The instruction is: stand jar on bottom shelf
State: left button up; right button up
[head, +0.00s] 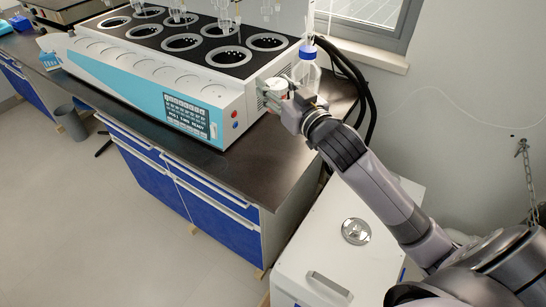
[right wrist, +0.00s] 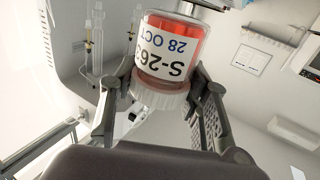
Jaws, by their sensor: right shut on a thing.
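The jar (right wrist: 168,50) has red contents, a white lid and a white label reading "S-263" and "28 OCT". In the right wrist view it sits between the two fingers of my right gripper (right wrist: 160,88), which is shut on it near the lid. In the head view the jar's pale top (head: 277,84) shows at the tip of my right gripper (head: 281,98), by the near right end of the distiller. Much of the jar is hidden there. I cannot make out a bottom shelf. My left gripper is not in view.
The multi distiller (head: 150,75) with several round wells fills much of the dark bench (head: 245,170). A blue-capped bottle (head: 306,70) stands just behind my right gripper. Dark hoses (head: 352,75) run beside it. A white cabinet (head: 340,250) stands below, and open floor lies left.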

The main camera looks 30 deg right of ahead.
jog(key=shift+f+b, duration=1.3)
jog(key=shift+f, duration=8.6)
jog(key=shift+f, duration=0.15)
jog(key=o, duration=1.2)
